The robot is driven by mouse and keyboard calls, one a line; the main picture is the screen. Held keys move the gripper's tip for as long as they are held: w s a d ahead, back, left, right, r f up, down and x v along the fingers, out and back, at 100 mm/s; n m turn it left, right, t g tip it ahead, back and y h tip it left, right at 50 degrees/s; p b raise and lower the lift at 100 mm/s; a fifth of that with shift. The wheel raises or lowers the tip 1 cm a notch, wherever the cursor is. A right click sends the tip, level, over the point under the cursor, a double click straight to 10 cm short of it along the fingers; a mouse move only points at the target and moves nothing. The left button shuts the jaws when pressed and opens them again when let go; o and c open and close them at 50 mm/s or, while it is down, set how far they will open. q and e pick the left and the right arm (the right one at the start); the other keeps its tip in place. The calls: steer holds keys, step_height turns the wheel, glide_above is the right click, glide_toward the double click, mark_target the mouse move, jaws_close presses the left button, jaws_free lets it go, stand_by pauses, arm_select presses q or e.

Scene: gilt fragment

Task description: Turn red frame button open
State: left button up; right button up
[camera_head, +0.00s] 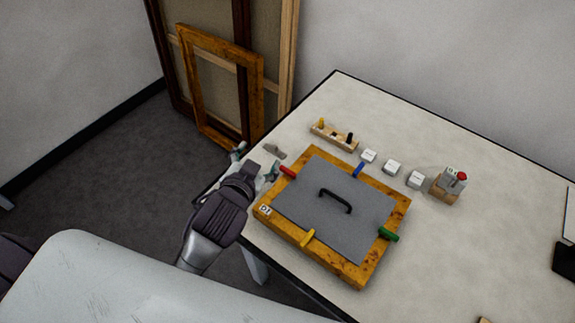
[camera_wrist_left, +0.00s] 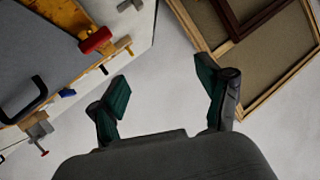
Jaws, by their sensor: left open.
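The red frame button (camera_head: 288,171) is a small red lever on the upper left edge of the wooden frame (camera_head: 383,239) with a grey panel (camera_head: 320,218). In the left wrist view the red button (camera_wrist_left: 96,41) is at upper left, close to the left finger. My left gripper (camera_head: 256,160) is open and empty, just left of the red button and apart from it. Its two green-padded fingers (camera_wrist_left: 163,80) are spread wide in the wrist view. My right gripper is in neither view.
The frame also has blue (camera_head: 358,170), yellow (camera_head: 307,238) and green (camera_head: 388,234) levers, with a black handle (camera_head: 335,201) on the panel. A peg block (camera_head: 334,137), white blocks (camera_head: 392,167) and a red-topped device (camera_head: 450,184) stand behind. The table's (camera_head: 480,260) right side is largely clear.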

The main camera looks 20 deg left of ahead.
arm_select(q)
steer(key=w+d+r+m+t+h, duration=0.3)
steer(key=d+r+m+t+h, duration=0.15)
steer(key=r, duration=0.35)
steer(key=w+d+r+m+t+h, duration=0.3)
steer(key=d+r, duration=0.2)
steer(key=r, duration=0.4)
steer(key=s+d+r+m+g+h, duration=0.25)
steer(key=d+m+g+h, duration=0.4)
steer(key=m, duration=0.35)
steer(key=s+d+r+m+g+h, duration=0.25)
steer(key=d+m+g+h, duration=0.25)
steer(key=d+m+h, duration=0.4)
steer(key=m+g+y, duration=1)
steer(key=y, duration=1.2)
glide_toward(287, 170)
step_height(287, 170, down, 9)
steer(key=p, duration=0.4)
steer(key=shift+s+r, duration=0.1)
steer(key=shift+s, duration=0.05)
